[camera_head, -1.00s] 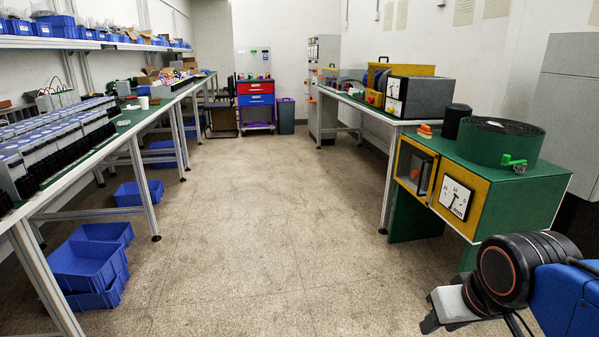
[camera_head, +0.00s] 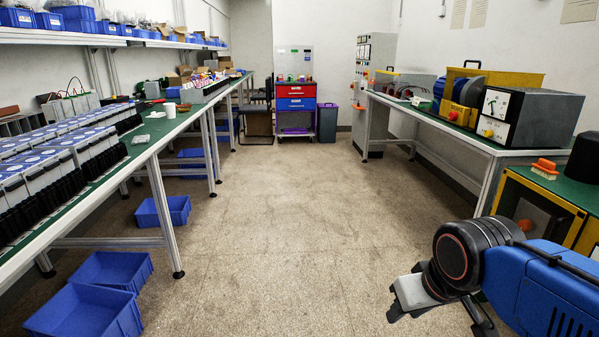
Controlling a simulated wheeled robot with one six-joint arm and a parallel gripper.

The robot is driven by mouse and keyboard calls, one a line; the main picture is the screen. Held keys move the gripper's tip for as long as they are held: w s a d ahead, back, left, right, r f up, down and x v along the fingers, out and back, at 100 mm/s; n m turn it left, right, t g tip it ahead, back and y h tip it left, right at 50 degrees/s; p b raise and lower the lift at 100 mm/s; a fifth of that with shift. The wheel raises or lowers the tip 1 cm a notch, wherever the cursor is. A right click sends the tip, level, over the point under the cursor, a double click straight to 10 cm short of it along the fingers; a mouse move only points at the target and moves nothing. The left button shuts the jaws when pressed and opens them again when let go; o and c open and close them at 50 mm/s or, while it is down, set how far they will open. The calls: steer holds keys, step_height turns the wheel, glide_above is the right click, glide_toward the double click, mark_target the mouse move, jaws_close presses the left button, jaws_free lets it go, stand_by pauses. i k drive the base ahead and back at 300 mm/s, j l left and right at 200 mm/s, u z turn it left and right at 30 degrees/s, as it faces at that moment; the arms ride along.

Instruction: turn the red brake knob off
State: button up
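I cannot tell for sure which knob is the red brake knob. My gripper (camera_head: 408,296) is low at the right, in front of the near green-and-yellow cabinet and well apart from both knobs. It is partly seen, and its finger gap is not clear. Nothing shows held in it.
The right bench (camera_head: 455,133) carries several machines. A green-and-yellow cabinet (camera_head: 541,205) stands close at the right. The left bench (camera_head: 168,130) holds rows of devices, with blue bins (camera_head: 85,312) on the floor. The floor between (camera_head: 275,210) is clear.

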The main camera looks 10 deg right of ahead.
mark_target(453, 116)
steer(key=i+z, duration=0.2)
steer(key=i, duration=0.25)
steer(key=i+j+z, duration=0.2)
steer(key=i, duration=0.2)
steer(key=i+j+z, duration=0.2)
steer(key=i, duration=0.2)
steer(key=i+j+z, duration=0.25)
steer(key=i, duration=0.15)
steer(key=i+j+z, duration=0.85)
steer(key=j+z, duration=0.15)
steer(key=i+j+z, duration=0.2)
steer(key=j+z, duration=0.15)
steer(key=j, duration=0.05)
